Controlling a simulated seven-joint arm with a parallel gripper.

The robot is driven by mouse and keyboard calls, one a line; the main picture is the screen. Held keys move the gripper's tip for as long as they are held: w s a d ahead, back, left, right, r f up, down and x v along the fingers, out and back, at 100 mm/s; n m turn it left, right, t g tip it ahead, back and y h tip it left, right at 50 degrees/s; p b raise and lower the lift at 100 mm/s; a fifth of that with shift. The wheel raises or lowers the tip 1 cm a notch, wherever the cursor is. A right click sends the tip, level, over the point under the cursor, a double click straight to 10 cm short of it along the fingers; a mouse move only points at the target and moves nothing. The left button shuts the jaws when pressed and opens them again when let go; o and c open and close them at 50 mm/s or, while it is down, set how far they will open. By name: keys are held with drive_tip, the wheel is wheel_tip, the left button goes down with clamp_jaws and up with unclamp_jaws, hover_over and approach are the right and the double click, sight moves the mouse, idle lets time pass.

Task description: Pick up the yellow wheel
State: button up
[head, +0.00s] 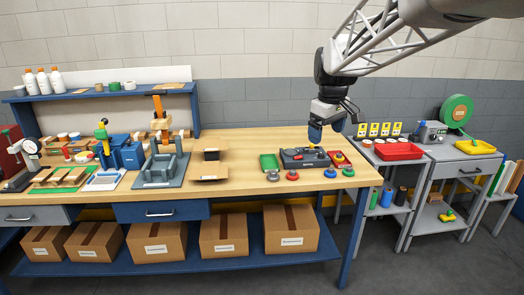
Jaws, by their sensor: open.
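My gripper (326,129), with blue fingertips, hangs open and empty above the right part of the wooden workbench.
A blue machine (122,152) and grey fixture (162,168) stand left.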

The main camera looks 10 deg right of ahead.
drive_tip(key=w+d+f+n, duration=0.1)
drive_tip(key=w+d, duration=0.2)
drive_tip(key=w, duration=0.5)
drive_tip(key=w+d+f+n, duration=0.1)
drive_tip(key=w+d+n, duration=0.15)
drive_tip(key=w, duration=0.55)
drive_tip(key=n+g, duration=0.2)
drive_tip(key=n, duration=0.5)
hover_over(339, 154)
drive_tip(key=f, duration=2.2)
drive_tip(key=shift+s+a+f, duration=0.1)
drive_tip(key=shift+s+f, duration=0.1)
drive_tip(key=shift+f, duration=0.1)
drive_tip(key=shift+w+d+f, duration=0.35)
drive_tip(key=shift+f, duration=0.25)
drive_tip(key=shift+f, duration=1.25)
drive_tip(key=shift+a+f, duration=0.1)
drive_tip(key=shift+f, duration=2.55)
